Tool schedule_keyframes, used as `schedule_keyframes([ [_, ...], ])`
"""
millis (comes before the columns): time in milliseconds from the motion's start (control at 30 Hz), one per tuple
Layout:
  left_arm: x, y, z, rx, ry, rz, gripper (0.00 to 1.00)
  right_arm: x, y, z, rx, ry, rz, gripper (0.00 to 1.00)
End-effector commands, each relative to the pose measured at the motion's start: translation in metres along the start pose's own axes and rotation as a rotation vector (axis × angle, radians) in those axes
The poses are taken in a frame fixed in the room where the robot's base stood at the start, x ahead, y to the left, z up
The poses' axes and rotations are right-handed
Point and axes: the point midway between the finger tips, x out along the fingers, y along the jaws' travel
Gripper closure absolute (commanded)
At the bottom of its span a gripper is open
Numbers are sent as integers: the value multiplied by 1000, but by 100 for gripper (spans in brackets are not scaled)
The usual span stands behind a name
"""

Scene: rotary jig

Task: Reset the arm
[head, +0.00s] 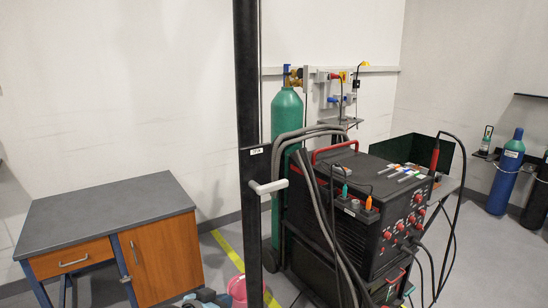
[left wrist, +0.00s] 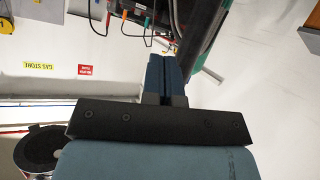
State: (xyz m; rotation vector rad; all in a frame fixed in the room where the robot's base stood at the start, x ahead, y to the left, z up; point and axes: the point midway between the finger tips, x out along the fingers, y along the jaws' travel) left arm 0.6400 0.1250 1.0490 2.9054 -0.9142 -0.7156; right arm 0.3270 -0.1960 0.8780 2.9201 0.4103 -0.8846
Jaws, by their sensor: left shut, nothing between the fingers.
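My left gripper (left wrist: 166,76) shows in the left wrist view, with its two blue fingers together and nothing between them. In the head view a blue-grey part that looks like my left gripper (head: 205,298) is at the bottom edge, mostly cut off. Near it stands a tall black post (head: 250,90) with a white side handle (head: 268,187). The gripper looks apart from the handle. My right gripper is in neither view. No rotary jig can be made out.
A grey-topped desk (head: 105,212) stands at the left. A black welding machine (head: 365,215) with hanging cables stands right of the post, before a green gas cylinder (head: 287,117). A pink bucket (head: 237,290) is on the floor.

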Motion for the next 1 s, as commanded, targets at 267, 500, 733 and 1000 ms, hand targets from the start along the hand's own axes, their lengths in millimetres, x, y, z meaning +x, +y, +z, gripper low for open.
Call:
schedule_keyframes([
  [267,-65,32,157,-61,-40,-153,100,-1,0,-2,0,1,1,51],
  [500,-145,65,252,-59,-86,-271,100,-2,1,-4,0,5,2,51],
  [733,-190,83,288,-39,-114,-324,100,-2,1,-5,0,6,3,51],
  [1000,-195,84,291,-35,-117,-330,100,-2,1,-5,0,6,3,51],
])
